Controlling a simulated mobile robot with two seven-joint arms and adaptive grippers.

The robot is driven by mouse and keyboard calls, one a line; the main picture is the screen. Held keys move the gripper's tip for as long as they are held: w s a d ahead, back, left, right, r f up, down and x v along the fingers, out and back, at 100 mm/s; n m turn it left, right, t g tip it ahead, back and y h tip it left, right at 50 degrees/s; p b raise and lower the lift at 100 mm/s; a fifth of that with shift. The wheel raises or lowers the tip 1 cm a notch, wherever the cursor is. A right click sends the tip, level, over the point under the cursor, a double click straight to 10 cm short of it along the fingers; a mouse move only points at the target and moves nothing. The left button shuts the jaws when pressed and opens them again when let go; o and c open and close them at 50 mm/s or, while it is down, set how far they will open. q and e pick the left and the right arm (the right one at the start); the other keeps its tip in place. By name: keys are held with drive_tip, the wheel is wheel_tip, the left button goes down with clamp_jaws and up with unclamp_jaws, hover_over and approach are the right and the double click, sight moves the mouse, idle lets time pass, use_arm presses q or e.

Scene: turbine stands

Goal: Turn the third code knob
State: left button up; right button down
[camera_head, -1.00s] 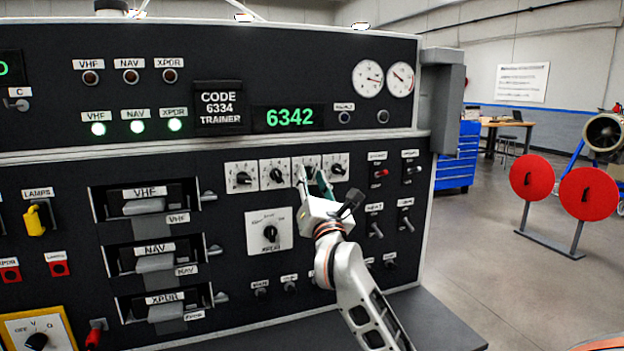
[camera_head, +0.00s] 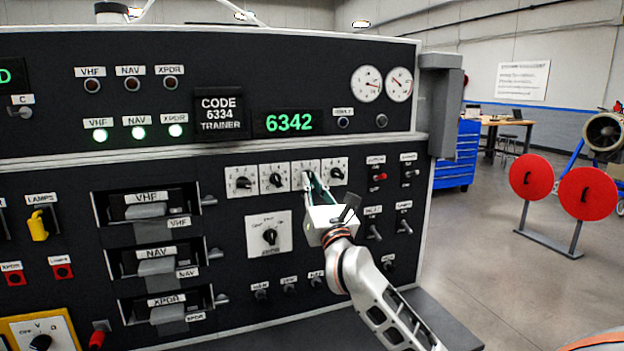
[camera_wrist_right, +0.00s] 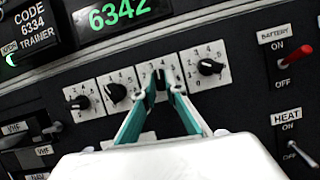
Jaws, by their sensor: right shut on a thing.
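Several code knobs on white plates sit in a row under the green display (camera_head: 289,122), which reads 6342. The label plate (camera_head: 219,109) beside it reads CODE 6334 TRAINER. My right gripper (camera_head: 312,184) is at the third knob; in the right wrist view its fingers (camera_wrist_right: 161,95) are shut on the third knob (camera_wrist_right: 160,80), one on each side. The first knob (camera_wrist_right: 79,102), second knob (camera_wrist_right: 116,92) and fourth knob (camera_wrist_right: 209,67) are free of the fingers. In the head view the gripper partly hides the third plate (camera_head: 305,167). My left gripper is not in view.
Toggle switches, including the red battery switch (camera_wrist_right: 302,55) and the heat switch (camera_wrist_right: 298,150), stand right of the knobs. A larger XPDR knob (camera_head: 270,237) sits below. Three VHF, NAV and XPDR units with handles (camera_head: 148,210) are at left.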

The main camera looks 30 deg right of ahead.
use_arm(q)
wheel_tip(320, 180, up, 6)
drive_tip(key=p, duration=0.4)
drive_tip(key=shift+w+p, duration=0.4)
use_arm(e)
drive_tip(key=shift+d+n+t+y, duration=0.1)
drive_tip(key=shift+n+y, duration=0.55)
drive_tip(key=shift+n, duration=0.6)
drive_tip(key=shift+a+n+t+y, duration=0.1)
drive_tip(key=shift+n+y, duration=0.5)
drive_tip(key=shift+n, duration=0.6)
drive_tip(key=shift+d+n+t+y, duration=0.1)
drive_tip(key=shift+n+y, duration=0.55)
drive_tip(key=shift+n, duration=0.6)
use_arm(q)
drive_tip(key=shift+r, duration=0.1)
use_arm(e)
drive_tip(key=c, duration=2.1)
unclamp_jaws()
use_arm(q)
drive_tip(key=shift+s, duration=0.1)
use_arm(e)
drive_tip(key=shift+s, duration=0.1)
drive_tip(key=v, duration=1.2)
